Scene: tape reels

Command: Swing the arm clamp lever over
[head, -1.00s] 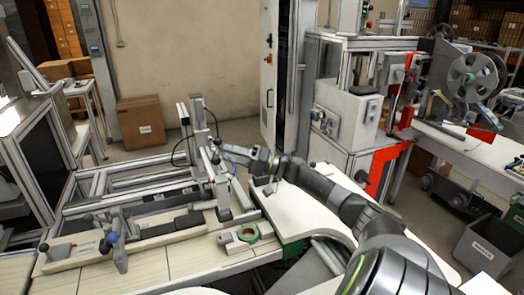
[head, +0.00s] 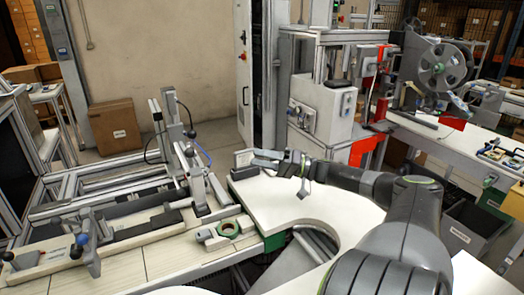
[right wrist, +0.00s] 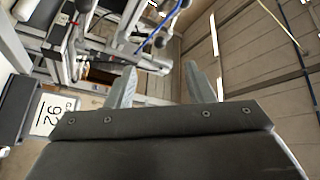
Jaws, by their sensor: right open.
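In the head view, a slanted metal lever (head: 197,178) with a dark ball knob stands at the right end of the aluminium fixture (head: 168,135), beside its upright posts. I cannot tell for sure that this is the arm clamp lever. A second lever with a blue knob (head: 82,240) stands at the front left of the fixture. My right gripper (head: 243,158) is to the right of the slanted lever, apart from it. In the right wrist view its two fingers (right wrist: 161,84) are spread with nothing between them. My left gripper is not in view.
A white curved worktop (head: 285,205) lies under my right arm. A machine with a white box (head: 322,108) stands behind. A blue cable (head: 203,154) hangs by the posts. A cardboard box (head: 115,127) is on the floor.

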